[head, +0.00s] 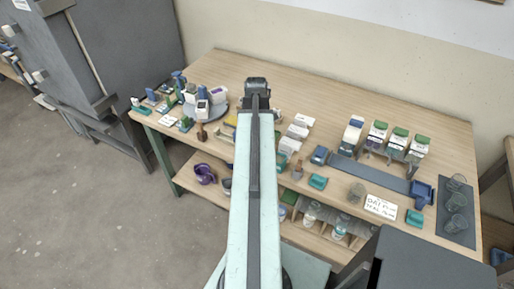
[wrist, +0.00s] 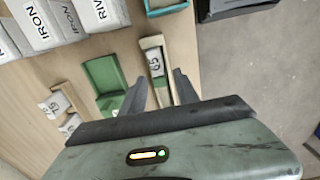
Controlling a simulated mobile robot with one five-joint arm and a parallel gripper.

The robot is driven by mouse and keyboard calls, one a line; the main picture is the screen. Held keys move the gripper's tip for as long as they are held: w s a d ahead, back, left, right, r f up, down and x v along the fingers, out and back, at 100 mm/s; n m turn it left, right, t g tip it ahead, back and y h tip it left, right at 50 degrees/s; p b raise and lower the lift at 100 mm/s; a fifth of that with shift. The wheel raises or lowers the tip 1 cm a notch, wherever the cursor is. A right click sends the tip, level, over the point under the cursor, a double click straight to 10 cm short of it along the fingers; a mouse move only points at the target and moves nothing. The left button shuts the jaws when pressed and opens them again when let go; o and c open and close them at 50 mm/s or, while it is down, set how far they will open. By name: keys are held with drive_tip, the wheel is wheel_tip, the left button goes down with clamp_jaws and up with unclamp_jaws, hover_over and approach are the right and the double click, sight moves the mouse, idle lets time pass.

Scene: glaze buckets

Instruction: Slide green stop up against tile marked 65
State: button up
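In the wrist view, a pale tile marked 65 (wrist: 156,64) lies in a narrow cream channel that runs down between my fingers. A green block-like piece (wrist: 103,74) with a raised edge lies to the left of the channel, apart from the tile. A smaller green piece (wrist: 110,103) shows below it, beside my left finger. I cannot tell which green piece is the stop. My gripper (wrist: 159,75) is open, one finger on each side of the channel, and nothing is clearly held. In the head view my gripper (head: 257,83) is over the table, and my arm hides what lies under it.
White blocks lettered IRON and RIV (wrist: 40,22) stand at upper left of the wrist view. A teal tray (wrist: 166,6) is at the top. In the head view, a grey turntable (head: 205,108) with bottles stands left, and a blue-grey rail (head: 368,174) lies right. The back tabletop is clear.

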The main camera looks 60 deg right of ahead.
wheel_tip(320, 180, up, 7)
drive_tip(key=p, duration=0.7)
drive_tip(key=shift+r, duration=0.15)
drive_tip(key=shift+f, duration=0.2)
drive_tip(key=w+a+n, duration=0.6)
drive_tip(key=w+a, duration=1.7)
drive_tip(key=a, duration=0.2)
drive_tip(key=w+a+m, duration=0.3)
drive_tip(key=a+m, duration=0.3)
drive_tip(key=a, duration=1.9)
drive_tip(key=shift+w+a, duration=0.2)
drive_tip(key=shift+a, duration=0.05)
